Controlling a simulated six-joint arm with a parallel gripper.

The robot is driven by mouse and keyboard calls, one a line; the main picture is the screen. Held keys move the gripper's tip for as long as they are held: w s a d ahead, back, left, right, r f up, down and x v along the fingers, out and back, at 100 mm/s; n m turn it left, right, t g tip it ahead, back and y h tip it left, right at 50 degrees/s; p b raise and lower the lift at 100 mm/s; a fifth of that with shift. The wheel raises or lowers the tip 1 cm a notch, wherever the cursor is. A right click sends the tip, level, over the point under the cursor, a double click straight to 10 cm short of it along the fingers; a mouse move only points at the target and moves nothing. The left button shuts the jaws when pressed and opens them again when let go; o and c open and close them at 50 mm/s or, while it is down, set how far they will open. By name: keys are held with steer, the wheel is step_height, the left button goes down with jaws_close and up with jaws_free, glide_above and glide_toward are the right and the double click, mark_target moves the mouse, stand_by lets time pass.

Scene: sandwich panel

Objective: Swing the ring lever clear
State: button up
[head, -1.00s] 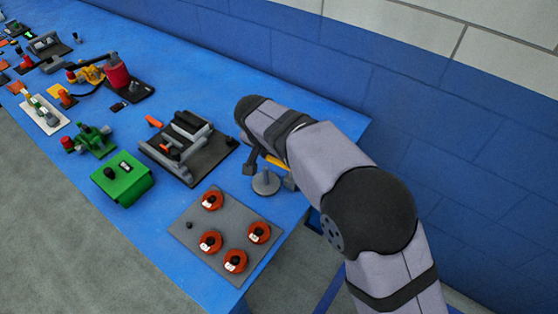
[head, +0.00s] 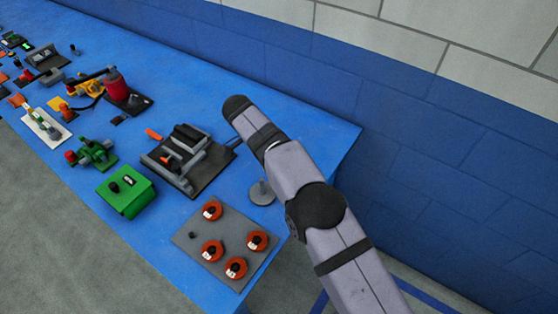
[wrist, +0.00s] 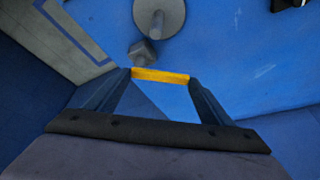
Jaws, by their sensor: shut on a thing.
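My gripper, in the wrist view (wrist: 160,82), has its two dark fingers on either side of a yellow bar (wrist: 160,75) and is shut on it. I cannot tell how the yellow bar joins the ring lever. A small grey block (wrist: 143,52) lies just beyond the bar. A round grey disc (wrist: 173,12) with an upright post stands farther off, apart from the fingers. In the head view the disc (head: 263,196) is partly covered by my arm, which also hides the fingers and the yellow bar.
A grey plate (head: 192,247) with several orange-red round parts sits at the blue bench's near end. A blue wall (head: 400,140) runs behind the bench.

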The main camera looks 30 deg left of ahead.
steer(key=shift+w+r+m, duration=0.1)
steer(key=shift+m, duration=0.2)
steer(key=o, duration=1.5)
steer(key=p+v, duration=0.3)
steer(key=v, duration=0.4)
steer(key=shift+r, duration=0.1)
